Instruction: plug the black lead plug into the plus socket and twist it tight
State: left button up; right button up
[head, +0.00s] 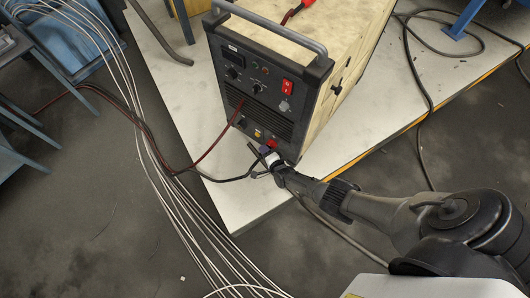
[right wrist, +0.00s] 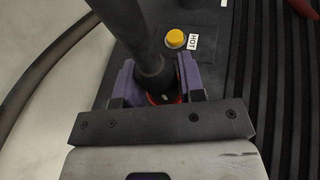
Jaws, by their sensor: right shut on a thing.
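The black lead plug (right wrist: 155,68) sits between the purple fingers of my right gripper (right wrist: 158,88) in the right wrist view. The gripper is shut on it. A red ring, the plus socket (right wrist: 165,99), shows just under the plug's end; fingers and plug hide part of it, so I cannot tell how deep the plug sits. In the head view my right gripper (head: 268,157) is at the lower front of the welding machine (head: 262,80), beside the red socket (head: 272,143). The black lead (head: 232,179) runs left from the gripper. My left gripper is not in view.
A yellow knob (right wrist: 175,38) with a HOT label (right wrist: 193,42) is close to the plug. A dark red cable (head: 212,148) hangs from the machine's front. Several pale cables (head: 165,170) cross the floor at left.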

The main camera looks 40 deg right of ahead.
jog(key=shift+f+t+b, duration=0.1)
jog(key=shift+t+b, duration=0.5)
jog(key=shift+b, duration=0.4)
jog(key=o, duration=1.1)
jog(key=shift+s+a+r+p, duration=0.1)
jog(key=shift+s+r+p, duration=0.2)
jog(key=shift+s+p, duration=0.1)
jog(key=p+v, duration=0.5)
jog(key=v, duration=0.8)
jog(key=shift+f+p, duration=0.2)
jog(key=shift+p, duration=0.15)
